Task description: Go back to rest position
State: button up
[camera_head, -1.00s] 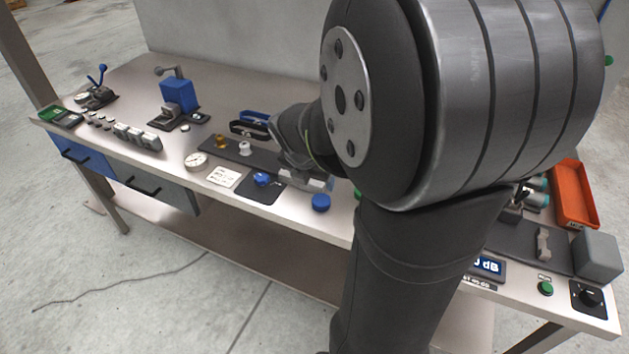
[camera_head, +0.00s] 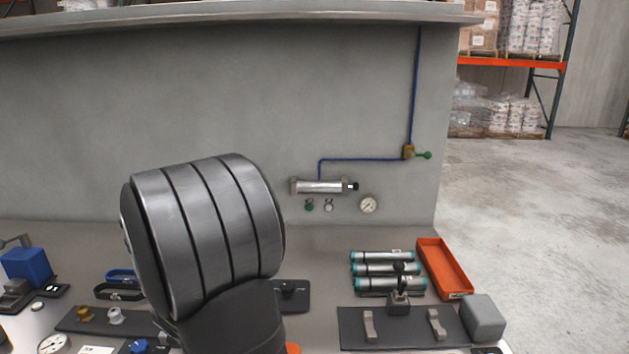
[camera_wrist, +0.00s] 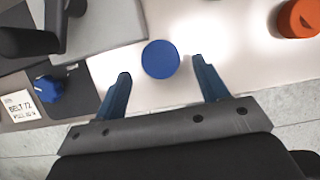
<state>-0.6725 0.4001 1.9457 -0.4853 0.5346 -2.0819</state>
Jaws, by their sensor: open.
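My gripper (camera_wrist: 160,88) shows in the wrist view with its two blue fingers spread apart and nothing between them. A round blue cap or button (camera_wrist: 161,59) on the light bench top lies just beyond the fingertips, apart from both. My dark arm link covers the left middle of the head view, and my gripper is hidden there.
The bench top (camera_head: 330,240) carries teal-ended cylinders (camera_head: 385,269), an orange tray (camera_head: 445,268), a grey block (camera_head: 482,318) and a blue device (camera_head: 27,266). A blue knob (camera_wrist: 46,88) sits left of my gripper. A grey wall (camera_head: 200,110) stands behind.

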jog(key=shift+x, duration=1.75)
jog(key=shift+r, duration=0.1)
